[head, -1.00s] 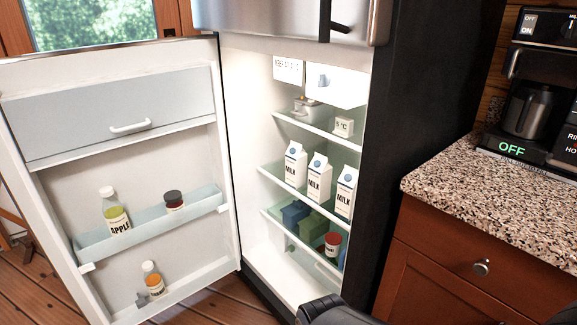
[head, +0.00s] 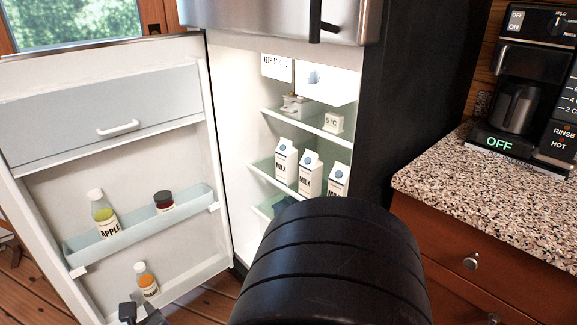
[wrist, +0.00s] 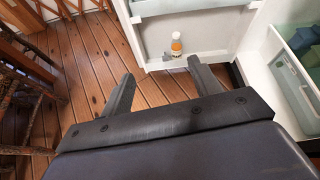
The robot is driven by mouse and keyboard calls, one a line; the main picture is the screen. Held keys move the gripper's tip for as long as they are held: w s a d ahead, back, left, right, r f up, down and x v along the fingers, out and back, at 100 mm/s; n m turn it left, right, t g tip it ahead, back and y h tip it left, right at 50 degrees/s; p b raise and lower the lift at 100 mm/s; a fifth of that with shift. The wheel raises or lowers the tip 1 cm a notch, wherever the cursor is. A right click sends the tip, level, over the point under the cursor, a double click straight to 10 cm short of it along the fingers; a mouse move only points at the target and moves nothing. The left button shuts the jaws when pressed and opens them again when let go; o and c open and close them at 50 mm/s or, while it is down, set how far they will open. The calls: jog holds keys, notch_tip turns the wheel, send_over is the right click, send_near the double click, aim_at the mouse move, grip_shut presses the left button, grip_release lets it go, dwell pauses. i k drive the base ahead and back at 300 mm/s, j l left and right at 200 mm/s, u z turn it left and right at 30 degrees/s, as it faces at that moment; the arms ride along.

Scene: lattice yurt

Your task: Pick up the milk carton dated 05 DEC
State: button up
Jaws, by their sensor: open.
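Three white milk cartons stand in a row on the middle fridge shelf in the head view: a left one (head: 286,160), a middle one (head: 310,174) and a right one (head: 338,180). My dark arm covers the lower part of the right one. No date is readable on any carton, so I cannot tell which is 05 DEC. My gripper (wrist: 160,72) is open and empty in the wrist view, its fingers spread over the floor near the open fridge door. It is well away from the cartons, which the wrist view does not show.
The open fridge door (head: 100,105) holds an apple bottle (head: 103,213), a dark-lidded jar (head: 164,201) and an orange bottle (head: 147,281). A small 5 °C block (head: 333,122) sits on the upper shelf. A granite counter (head: 490,195) with a coffee machine stands right.

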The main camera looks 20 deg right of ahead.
aim_at(286, 153)
jog(key=i+j+z, duration=0.2)
jog(key=z, duration=0.2)
jog(key=i+j+z, duration=0.25)
jog(key=z, duration=0.15)
jog(key=i+j+z, duration=0.2)
jog(key=j+z, duration=0.15)
jog(key=i+j+z, duration=0.15)
jog(key=j+z, duration=0.25)
jog(key=i+j+z, duration=0.1)
jog(key=j+z, duration=1.1)
jog(key=k+j, duration=0.05)
